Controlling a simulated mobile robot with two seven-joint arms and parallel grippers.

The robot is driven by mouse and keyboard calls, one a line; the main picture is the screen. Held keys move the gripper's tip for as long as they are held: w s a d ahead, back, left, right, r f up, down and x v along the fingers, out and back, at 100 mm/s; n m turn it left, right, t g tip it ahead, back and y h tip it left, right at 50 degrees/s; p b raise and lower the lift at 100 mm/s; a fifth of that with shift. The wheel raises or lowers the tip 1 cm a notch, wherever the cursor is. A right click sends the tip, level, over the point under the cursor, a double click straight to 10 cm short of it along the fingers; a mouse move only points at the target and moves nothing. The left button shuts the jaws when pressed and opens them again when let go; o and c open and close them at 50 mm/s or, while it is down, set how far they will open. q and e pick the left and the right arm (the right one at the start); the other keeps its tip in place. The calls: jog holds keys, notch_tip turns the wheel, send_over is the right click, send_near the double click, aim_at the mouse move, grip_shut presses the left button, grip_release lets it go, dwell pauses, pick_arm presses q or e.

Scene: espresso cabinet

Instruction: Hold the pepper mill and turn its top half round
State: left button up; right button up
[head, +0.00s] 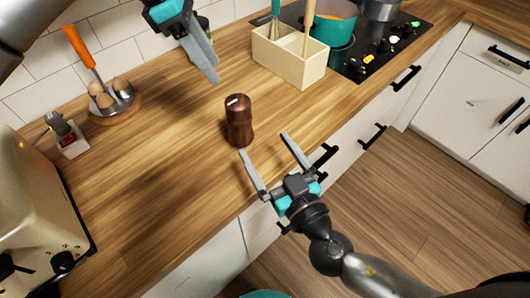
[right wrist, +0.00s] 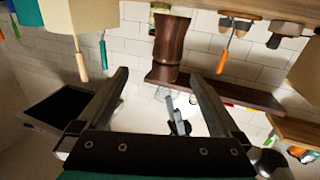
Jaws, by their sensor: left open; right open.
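The dark brown pepper mill (head: 239,120) stands upright on the wooden counter, with a small white mark on its top. It also shows in the right wrist view (right wrist: 172,48), upside down and just beyond the fingertips. My right gripper (head: 264,144) is open and empty at the counter's front edge, with its fingers pointing toward the mill. In the right wrist view the right gripper (right wrist: 160,76) has nothing between its fingers. My left gripper (head: 212,62) is open and empty above the counter, behind and to the left of the mill, apart from it.
A cream utensil box (head: 290,60) stands behind and right of the mill, near the hob (head: 385,45) with a teal pot (head: 332,18). An egg holder (head: 112,102) and a toaster (head: 38,215) are at left. The counter around the mill is clear.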

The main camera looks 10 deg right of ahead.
aim_at(233, 106)
jog(key=x, duration=0.5)
jog(key=a+x, duration=0.1)
jog(key=x, duration=0.8)
jog(key=shift+a, duration=0.25)
grip_shut()
dwell(0.7)
grip_release()
